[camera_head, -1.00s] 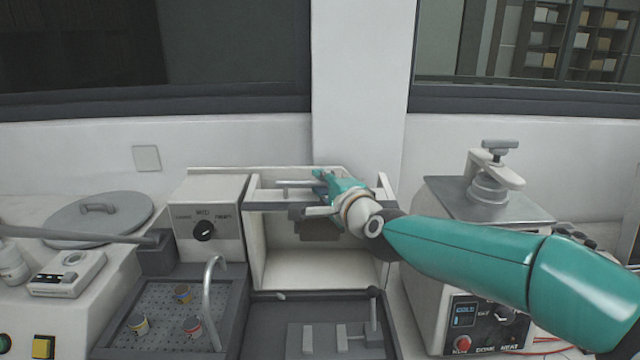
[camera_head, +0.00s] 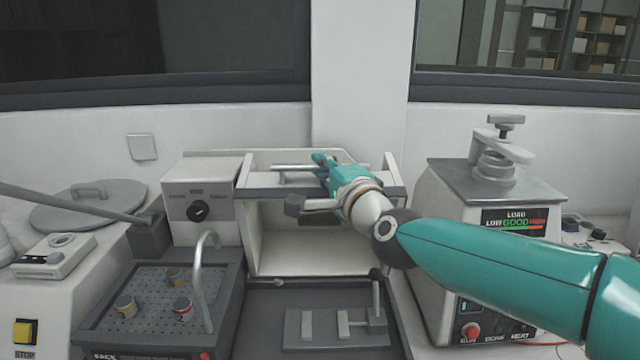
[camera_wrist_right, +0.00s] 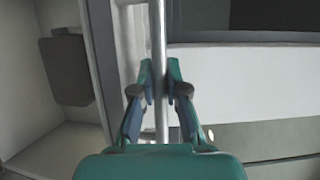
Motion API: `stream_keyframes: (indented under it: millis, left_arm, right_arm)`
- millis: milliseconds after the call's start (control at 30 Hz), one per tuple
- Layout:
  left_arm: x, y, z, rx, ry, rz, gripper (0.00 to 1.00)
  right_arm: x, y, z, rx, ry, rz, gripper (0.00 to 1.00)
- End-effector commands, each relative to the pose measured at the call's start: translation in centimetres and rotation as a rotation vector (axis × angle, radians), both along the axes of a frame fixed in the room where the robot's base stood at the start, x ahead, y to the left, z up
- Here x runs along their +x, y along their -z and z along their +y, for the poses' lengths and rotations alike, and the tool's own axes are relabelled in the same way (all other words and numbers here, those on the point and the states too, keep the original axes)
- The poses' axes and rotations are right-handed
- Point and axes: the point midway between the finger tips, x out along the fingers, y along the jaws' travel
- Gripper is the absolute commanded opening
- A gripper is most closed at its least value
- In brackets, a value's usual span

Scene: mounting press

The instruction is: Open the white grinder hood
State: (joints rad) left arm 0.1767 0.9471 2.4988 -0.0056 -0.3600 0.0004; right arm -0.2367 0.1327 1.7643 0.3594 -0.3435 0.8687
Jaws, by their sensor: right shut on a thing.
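The white grinder hood (camera_head: 392,192) is at the middle of the head view. Its front is raised and the white interior (camera_head: 320,260) below it lies open. A metal handle bar (camera_head: 292,167) runs across the top of the hood. My right gripper (camera_head: 326,163) reaches it from the right and is shut on the bar. In the right wrist view the two fingers (camera_wrist_right: 161,92) sit on either side of the bar (camera_wrist_right: 159,40). Part of the hood's front edge is hidden behind my wrist. My left gripper is not in view.
A control box with a black knob (camera_head: 198,210) stands left of the hood. A perforated tray (camera_head: 150,300) with small cups and a curved spout is in front of it. The mounting press (camera_head: 490,190) stands close on the right, behind my right arm. A wall rises behind.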

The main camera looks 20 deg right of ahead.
Motion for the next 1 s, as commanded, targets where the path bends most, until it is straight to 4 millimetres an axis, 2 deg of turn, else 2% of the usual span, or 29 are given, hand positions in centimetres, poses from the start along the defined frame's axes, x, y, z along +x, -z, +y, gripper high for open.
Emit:
stream_keyframes:
  millis: [33,100,500,533,600,1000]
  left_arm:
    - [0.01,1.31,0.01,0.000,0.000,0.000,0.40]
    - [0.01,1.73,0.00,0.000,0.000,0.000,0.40]
    - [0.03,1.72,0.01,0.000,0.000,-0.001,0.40]
    - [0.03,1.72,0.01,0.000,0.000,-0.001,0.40]
    - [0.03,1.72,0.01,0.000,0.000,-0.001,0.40]
    - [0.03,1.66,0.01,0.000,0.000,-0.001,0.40]
  right_arm:
    - [-0.35,1.02,0.25,-0.004,-0.004,-0.005,0.00]
    - [-0.71,0.88,0.33,-0.007,-0.004,-0.019,0.00]
    - [-0.94,0.58,0.46,-0.011,-0.004,-0.025,0.00]
    - [-0.94,0.59,0.46,-0.011,-0.004,-0.025,0.18]
    - [-0.94,0.56,0.46,-0.011,-0.004,-0.026,0.25]
    - [-1.11,0.28,0.39,-0.011,-0.003,-0.032,0.25]
